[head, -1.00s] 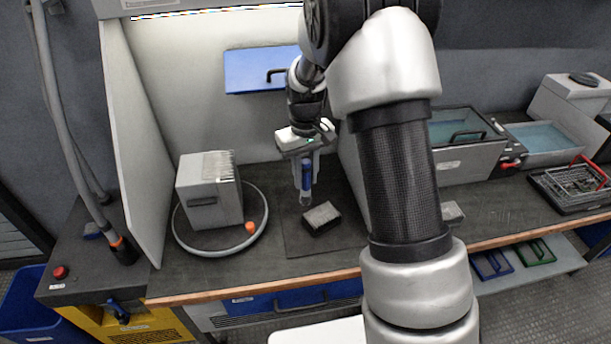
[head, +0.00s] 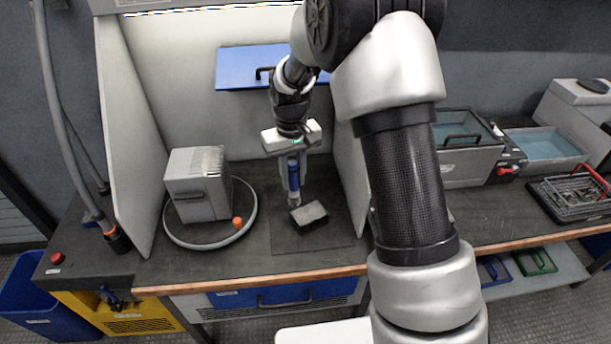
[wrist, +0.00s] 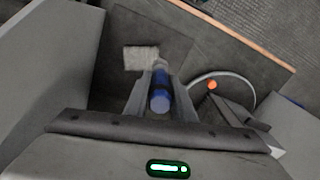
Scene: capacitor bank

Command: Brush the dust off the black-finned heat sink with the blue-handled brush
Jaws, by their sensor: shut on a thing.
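My gripper (head: 293,184) is shut on the blue-handled brush (head: 294,169), which hangs nearly upright, bristle end down. In the wrist view the blue handle (wrist: 160,96) sits between the two fingers, and the bristles are mostly hidden behind it. The heat sink (head: 309,217) is a small dark block with a greyish, dusty-looking top, lying on a dark mat. Its pale finned top shows in the wrist view (wrist: 141,58). The brush's lower end is just beside the block's upper left edge; I cannot tell whether they touch.
White side panels (head: 122,150) flank the bay. A wire basket (head: 570,195) and blue-filled tank (head: 545,143) are far right. The mat's front is clear.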

